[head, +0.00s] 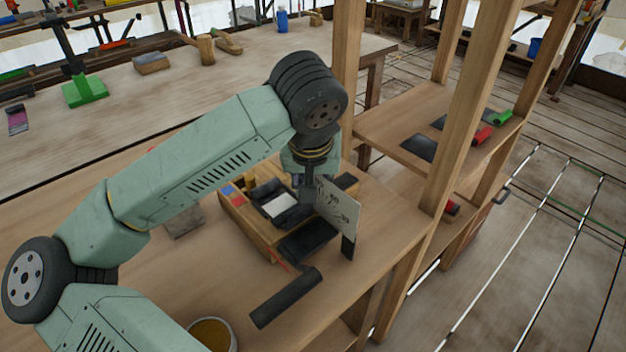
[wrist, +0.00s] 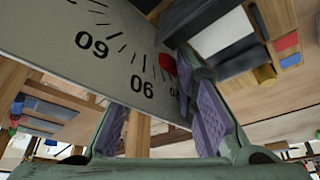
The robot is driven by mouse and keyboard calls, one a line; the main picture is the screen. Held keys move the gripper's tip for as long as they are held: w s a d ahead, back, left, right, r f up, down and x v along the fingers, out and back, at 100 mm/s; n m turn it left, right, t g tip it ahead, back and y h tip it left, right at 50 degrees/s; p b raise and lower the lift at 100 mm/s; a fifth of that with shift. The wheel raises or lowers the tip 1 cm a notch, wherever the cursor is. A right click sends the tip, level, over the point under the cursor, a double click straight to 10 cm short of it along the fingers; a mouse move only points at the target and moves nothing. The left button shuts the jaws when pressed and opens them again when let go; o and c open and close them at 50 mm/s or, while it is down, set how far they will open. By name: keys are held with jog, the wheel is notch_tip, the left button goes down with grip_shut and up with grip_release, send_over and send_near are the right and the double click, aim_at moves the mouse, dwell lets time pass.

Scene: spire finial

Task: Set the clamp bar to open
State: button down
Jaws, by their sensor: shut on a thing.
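My gripper (head: 312,200) points down beside a pale upright plate (head: 342,212) with printed numbers. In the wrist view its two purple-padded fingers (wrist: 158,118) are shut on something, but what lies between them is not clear. A dark part (wrist: 195,65) is near the right fingertip. I cannot tell which piece is the clamp bar or how it is set.
A wooden box (head: 235,212) with dark and pale items is left of the plate. A black bar (head: 285,297) lies in front. A round tub (head: 212,333) stands nearer. Wooden posts (head: 448,145) and a shelf (head: 400,118) rise close on the right.

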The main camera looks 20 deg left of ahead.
jog(key=shift+w+d+f+b, duration=0.15)
jog(key=shift+w+d+b, duration=0.05)
jog(key=shift+w+b, duration=0.15)
jog(key=w+d+b, duration=0.1)
jog(key=w, duration=0.1)
jog(key=w+d+b, duration=0.1)
jog(key=w, duration=0.1)
jog(key=w+d, duration=0.2)
jog(key=shift+b, duration=0.4)
jog(key=shift+w+d, duration=0.2)
jog(key=shift+w, duration=0.1)
jog(key=shift+r, duration=0.25)
jog(key=shift+w, duration=0.1)
jog(key=c, duration=1.4)
grip_release()
jog(key=shift+d+f, duration=0.1)
jog(key=shift+o, duration=0.5)
